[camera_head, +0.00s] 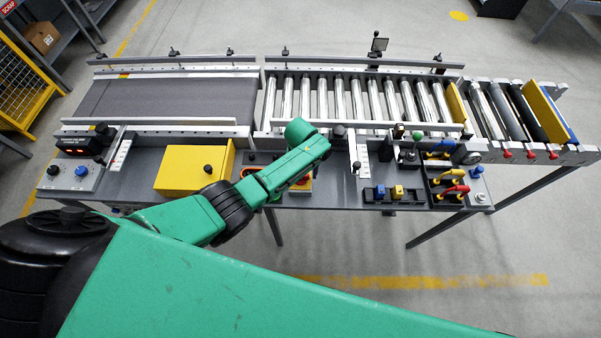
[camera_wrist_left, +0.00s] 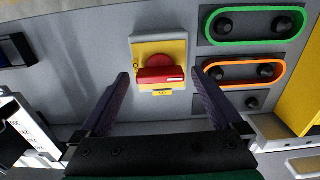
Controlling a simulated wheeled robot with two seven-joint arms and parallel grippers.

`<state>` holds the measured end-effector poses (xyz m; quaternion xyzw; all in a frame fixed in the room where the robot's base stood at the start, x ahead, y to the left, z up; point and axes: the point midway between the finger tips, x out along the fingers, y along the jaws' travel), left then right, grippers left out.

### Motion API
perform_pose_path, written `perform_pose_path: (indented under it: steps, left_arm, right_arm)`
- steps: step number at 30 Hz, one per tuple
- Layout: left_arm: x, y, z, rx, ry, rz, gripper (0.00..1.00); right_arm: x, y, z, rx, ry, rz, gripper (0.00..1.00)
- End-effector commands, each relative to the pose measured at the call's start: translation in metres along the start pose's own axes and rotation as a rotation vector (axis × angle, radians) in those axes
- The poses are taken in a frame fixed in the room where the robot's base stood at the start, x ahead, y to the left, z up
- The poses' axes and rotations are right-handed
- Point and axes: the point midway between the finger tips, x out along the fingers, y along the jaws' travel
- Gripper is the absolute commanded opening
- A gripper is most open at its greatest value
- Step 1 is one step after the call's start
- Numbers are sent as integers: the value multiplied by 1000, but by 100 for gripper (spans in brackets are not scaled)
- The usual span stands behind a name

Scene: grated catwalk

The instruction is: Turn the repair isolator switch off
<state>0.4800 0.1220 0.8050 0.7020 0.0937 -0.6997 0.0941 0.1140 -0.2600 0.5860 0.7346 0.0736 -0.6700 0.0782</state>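The repair isolator switch (camera_wrist_left: 160,76) is a red rotary handle on a square yellow plate (camera_wrist_left: 145,47), fixed to the grey panel. Its handle bar lies sideways in the left wrist view, with a small yellow lettered label below it. My left gripper (camera_wrist_left: 160,75) is open. Its two dark fingers stand on either side of the switch, with gaps between them and the handle. In the head view, only an orange-yellow part of the switch (camera_head: 305,184) shows beside my green left arm, which hides the rest and the gripper. My right gripper is not in view.
Green-rimmed (camera_wrist_left: 253,25) and orange-rimmed (camera_wrist_left: 243,73) button pairs sit beside the switch. A yellow box (camera_head: 190,168) stands left on the panel. Colored handles (camera_head: 452,192) and small buttons (camera_head: 380,192) are at the right. The roller conveyor (camera_head: 345,99) runs behind.

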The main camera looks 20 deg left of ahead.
Motion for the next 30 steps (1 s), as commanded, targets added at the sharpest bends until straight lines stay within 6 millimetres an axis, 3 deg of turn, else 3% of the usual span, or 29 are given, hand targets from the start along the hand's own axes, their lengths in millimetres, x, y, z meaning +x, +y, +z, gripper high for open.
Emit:
perform_pose_path:
  steps: [8, 15, 21, 25, 30]
  left_arm:
    - [-10, 0, 0, 2, -1, 1, 100]
    - [-67, 1, 0, 1, 2, 4, 100]
    - [-120, 0, 0, 1, 2, 3, 100]
    - [-140, 0, 0, 0, 1, 1, 100]
    - [-146, 0, 0, 0, -1, -1, 100]
  right_arm:
    - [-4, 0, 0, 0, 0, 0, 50]
    - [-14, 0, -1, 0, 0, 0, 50]
    - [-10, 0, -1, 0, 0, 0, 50]
    - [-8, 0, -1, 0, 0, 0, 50]
    - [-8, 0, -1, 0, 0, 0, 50]
